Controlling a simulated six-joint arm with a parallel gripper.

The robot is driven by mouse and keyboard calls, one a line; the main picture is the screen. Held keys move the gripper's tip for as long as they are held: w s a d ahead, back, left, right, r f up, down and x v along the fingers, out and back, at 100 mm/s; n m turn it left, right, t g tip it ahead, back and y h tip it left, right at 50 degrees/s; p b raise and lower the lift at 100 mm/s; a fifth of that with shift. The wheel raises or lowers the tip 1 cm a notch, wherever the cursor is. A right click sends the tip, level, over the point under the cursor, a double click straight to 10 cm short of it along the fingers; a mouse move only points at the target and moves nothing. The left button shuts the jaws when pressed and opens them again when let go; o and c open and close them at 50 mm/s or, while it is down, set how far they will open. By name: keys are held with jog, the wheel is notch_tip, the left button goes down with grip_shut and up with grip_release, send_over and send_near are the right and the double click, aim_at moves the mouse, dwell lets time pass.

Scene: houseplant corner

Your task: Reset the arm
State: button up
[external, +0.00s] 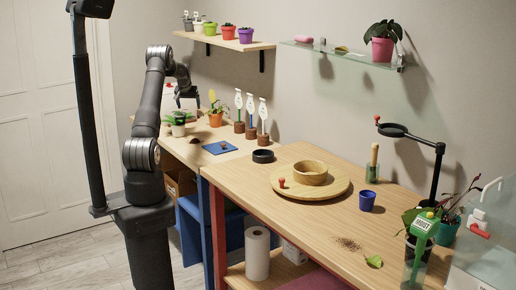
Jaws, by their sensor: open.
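My gripper (186,98) is in the upper left part of the external view. It is raised above the far end of the wooden bench, over a small potted plant (178,120) with green leaves. The jaws are open, and no object shows between them. My arm rises from its base at the left and bends over toward the bench.
The bench (335,215) holds a round wooden board (338,190) with a bowl (310,172), a blue cup (367,200), a black ring (263,156) and a blue mat (220,147). Wall shelves (225,42) hang behind. Loose soil (347,244) lies near the front edge.

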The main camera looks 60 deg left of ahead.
jog(key=w+d+r+m+h, duration=0.1)
jog(key=w+d+m, duration=0.1)
jog(key=w+d, duration=0.6)
jog(key=w+d+r+m+t, duration=0.1)
jog(key=w+d+m, duration=0.2)
jog(key=w+d, duration=0.6)
jog(key=w+d+r+m+h, duration=0.1)
jog(key=w+d, duration=0.8)
jog(key=d, duration=1.5)
jog(key=shift+d+r+m+t+h, duration=0.15)
jog(key=shift+d+m+t+h, duration=0.15)
jog(key=shift+m, duration=0.4)
jog(key=shift+o, duration=0.3)
